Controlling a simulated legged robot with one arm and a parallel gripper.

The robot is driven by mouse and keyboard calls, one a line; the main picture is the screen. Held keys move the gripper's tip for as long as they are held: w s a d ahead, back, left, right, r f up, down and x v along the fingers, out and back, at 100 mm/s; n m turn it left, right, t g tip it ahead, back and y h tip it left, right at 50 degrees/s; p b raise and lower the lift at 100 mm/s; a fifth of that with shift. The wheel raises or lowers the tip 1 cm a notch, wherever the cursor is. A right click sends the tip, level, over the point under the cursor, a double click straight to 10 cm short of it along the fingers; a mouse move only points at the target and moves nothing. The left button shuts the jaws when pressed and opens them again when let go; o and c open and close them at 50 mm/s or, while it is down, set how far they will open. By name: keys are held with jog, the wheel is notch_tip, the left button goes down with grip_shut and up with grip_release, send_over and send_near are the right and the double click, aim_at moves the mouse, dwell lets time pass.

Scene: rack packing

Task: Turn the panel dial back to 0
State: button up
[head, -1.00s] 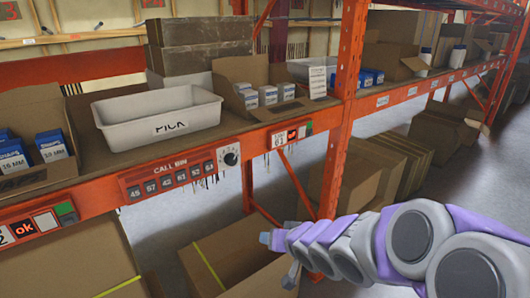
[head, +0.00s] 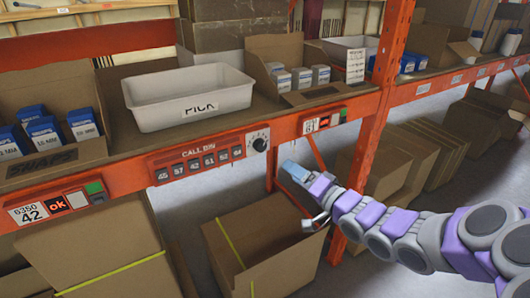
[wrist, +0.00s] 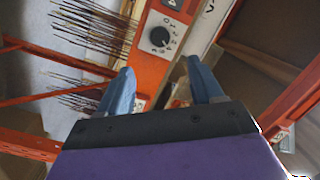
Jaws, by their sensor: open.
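The panel dial (head: 260,144) is a black knob on a white plate at the right end of the orange CALL BIN panel (head: 200,160). It also shows in the wrist view (wrist: 159,36), with a 0 and other marks around it. My gripper (head: 293,172) is below and to the right of the dial in the head view, apart from it. In the wrist view its two blue fingers (wrist: 158,78) are spread with nothing between them, and the dial lies beyond the tips. The knob's exact pointer setting is too small to tell.
A white PICK tray (head: 170,118) sits on the shelf above the panel, between boxes of blue-and-white cartons. An orange upright (head: 380,105) stands to the right. Open cardboard boxes (head: 270,235) stand below. Thin dark bristles (wrist: 95,25) lie beside the dial in the wrist view.

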aim_at(262, 149)
jog(key=b+x, duration=0.2)
jog(key=x, duration=1)
jog(key=shift+w+a+f+b, duration=0.1)
jog(key=shift+w+a+b, duration=0.05)
jog(key=shift+w+b, duration=0.2)
jog(key=shift+w+a, duration=0.25)
jog(key=shift+w, duration=0.2)
jog(key=c, duration=1.1)
